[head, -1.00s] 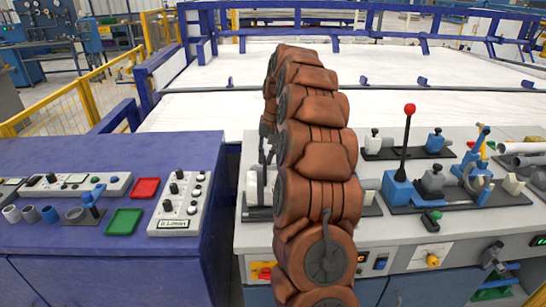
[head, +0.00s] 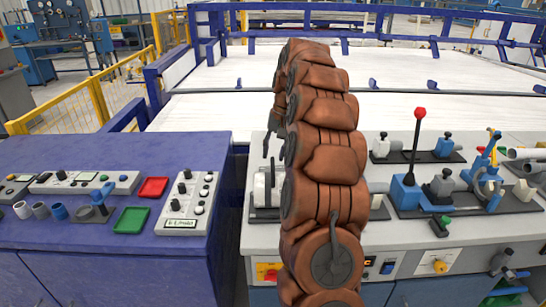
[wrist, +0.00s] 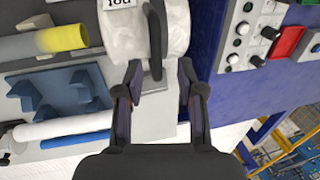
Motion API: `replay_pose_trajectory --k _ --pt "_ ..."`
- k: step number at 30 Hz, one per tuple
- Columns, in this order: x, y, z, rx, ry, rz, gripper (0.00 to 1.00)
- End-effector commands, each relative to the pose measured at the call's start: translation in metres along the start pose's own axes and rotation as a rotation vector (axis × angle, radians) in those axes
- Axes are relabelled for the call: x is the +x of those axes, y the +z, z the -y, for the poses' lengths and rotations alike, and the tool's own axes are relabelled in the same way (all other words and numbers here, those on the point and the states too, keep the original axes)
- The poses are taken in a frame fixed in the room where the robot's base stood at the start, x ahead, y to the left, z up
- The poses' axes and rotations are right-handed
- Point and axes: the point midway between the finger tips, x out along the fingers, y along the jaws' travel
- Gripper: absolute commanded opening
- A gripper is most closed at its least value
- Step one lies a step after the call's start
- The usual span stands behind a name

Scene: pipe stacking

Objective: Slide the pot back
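A white cylinder with a dark handle (wrist: 130,28), which I take to be the pot, lies at the top of the wrist view, with a printed label partly cut off. In the head view a white rounded part (head: 262,188) shows just left of my arm, partly hidden by it; it seems to be the same thing. My gripper (wrist: 159,72) is open in the wrist view, its two dark fingers apart. The handle's lower end reaches toward the gap between the fingertips; I cannot tell whether they touch. Nothing is clearly held.
The grey bench on the right carries a red-knobbed lever (head: 415,150) and blue clamps (head: 490,185). A purple bench (head: 100,235) on the left holds control boxes, a red tray (head: 153,188) and a green tray (head: 131,220). A gap separates the benches. A yellow-ended pipe (wrist: 60,40) lies beside the pot.

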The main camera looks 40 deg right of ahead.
Motion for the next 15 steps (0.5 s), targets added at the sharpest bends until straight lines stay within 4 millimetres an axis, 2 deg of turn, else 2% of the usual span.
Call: replay_pose_trajectory --k 6,15 --pt "-0.028 0.000 0.001 -0.001 0.000 -0.001 0.38" --pt "-0.049 0.000 0.001 -0.001 0.000 0.002 0.38"
